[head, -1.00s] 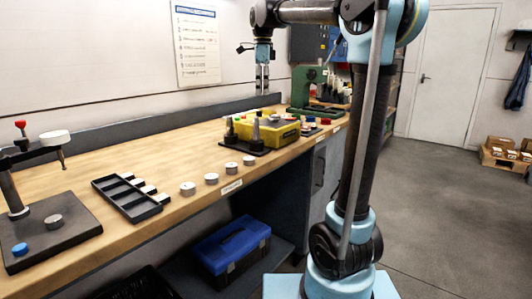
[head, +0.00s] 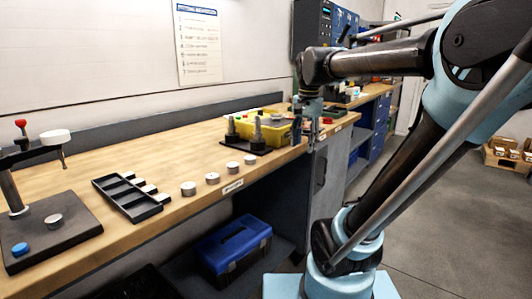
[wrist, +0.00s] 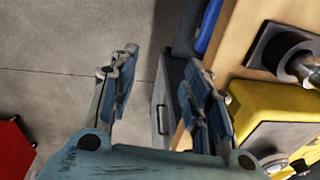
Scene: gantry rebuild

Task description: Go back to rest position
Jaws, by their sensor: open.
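My gripper (head: 311,122) hangs at the right end of the wooden workbench (head: 150,165) in the head view, fingers pointing down. In the wrist view my gripper (wrist: 160,85) is open with nothing between its fingers. Below the gap lie the grey floor (wrist: 60,50) and the bench's side. My blue and black arm reaches up from its base on the right and folds back left to the gripper.
A yellow bin (head: 272,133) and a black stand with grey posts (head: 257,135) are close left of my gripper. Several pale round parts, a black tray (head: 127,198) and a press-like fixture (head: 45,235) stand farther left.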

